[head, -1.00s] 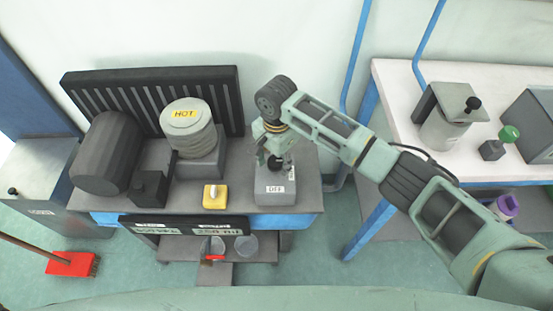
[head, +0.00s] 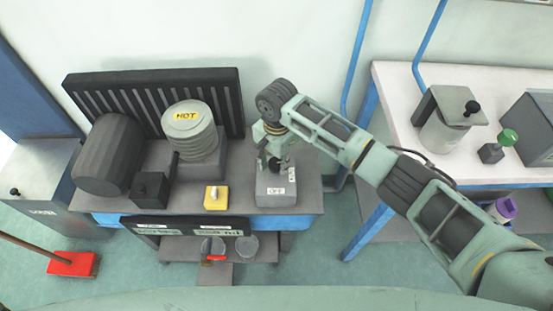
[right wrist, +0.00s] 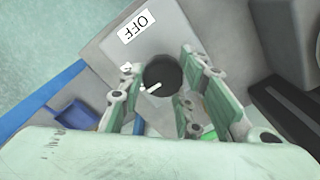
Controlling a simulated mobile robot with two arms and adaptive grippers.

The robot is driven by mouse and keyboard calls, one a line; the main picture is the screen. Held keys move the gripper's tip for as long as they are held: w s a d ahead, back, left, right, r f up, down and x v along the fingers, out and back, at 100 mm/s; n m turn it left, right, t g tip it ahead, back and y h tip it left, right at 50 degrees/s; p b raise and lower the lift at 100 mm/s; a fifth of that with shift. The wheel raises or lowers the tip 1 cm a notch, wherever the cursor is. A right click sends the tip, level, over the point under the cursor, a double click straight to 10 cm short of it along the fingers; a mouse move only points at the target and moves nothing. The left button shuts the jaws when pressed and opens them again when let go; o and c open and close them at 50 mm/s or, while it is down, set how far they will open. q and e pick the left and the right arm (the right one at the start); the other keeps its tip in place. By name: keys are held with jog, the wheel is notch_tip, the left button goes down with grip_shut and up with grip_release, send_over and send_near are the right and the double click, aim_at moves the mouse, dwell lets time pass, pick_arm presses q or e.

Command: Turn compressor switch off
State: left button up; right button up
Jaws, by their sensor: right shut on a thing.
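The compressor switch is a grey box (head: 268,199) at the right end of the dark bench, with a white label reading OFF (head: 282,191). The label also shows in the right wrist view (right wrist: 138,26). There, a round black knob (right wrist: 160,72) with a white pointer mark sits on the box. My right gripper (head: 275,160) comes down over the box from above. In the right wrist view its fingers stand on either side of the knob and are shut on it. The knob is mostly hidden by the gripper in the head view. My left gripper is not in view.
A yellow box (head: 215,203) with a small knob stands left of the switch. Behind are a ribbed grey cylinder (head: 188,140) labelled HOT, a dark tank (head: 108,152) and a slatted black panel (head: 226,105). A white table (head: 397,88) is at right; a red broom (head: 72,264) is on the floor.

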jog(key=shift+s+d+p, duration=0.1)
jog(key=shift+s+p, duration=0.1)
jog(key=shift+p, duration=0.4)
jog(key=n+p, duration=0.3)
jog(key=p, duration=0.1)
jog(key=shift+r, duration=0.1)
jog(key=shift+d+n+p, duration=0.1)
jog(key=shift+n+p, duration=0.45)
jog(key=shift+n, duration=0.45)
jog(key=n+p, duration=0.1)
jog(key=n, duration=0.1)
jog(key=shift+f+n, duration=0.2)
jog(key=shift+n, duration=0.2)
jog(key=n+p, duration=0.1)
jog(key=n, duration=0.1)
jog(key=shift+w+n, duration=0.15)
jog(key=shift+n, duration=0.15)
jog(key=n, duration=0.3)
jog(key=shift+w+d+n+p, duration=0.1)
jog(key=shift+n+p, duration=0.2)
jog(key=shift+p, duration=0.1)
jog(key=shift+w+n, duration=0.15)
jog(key=shift+n, duration=1.45)
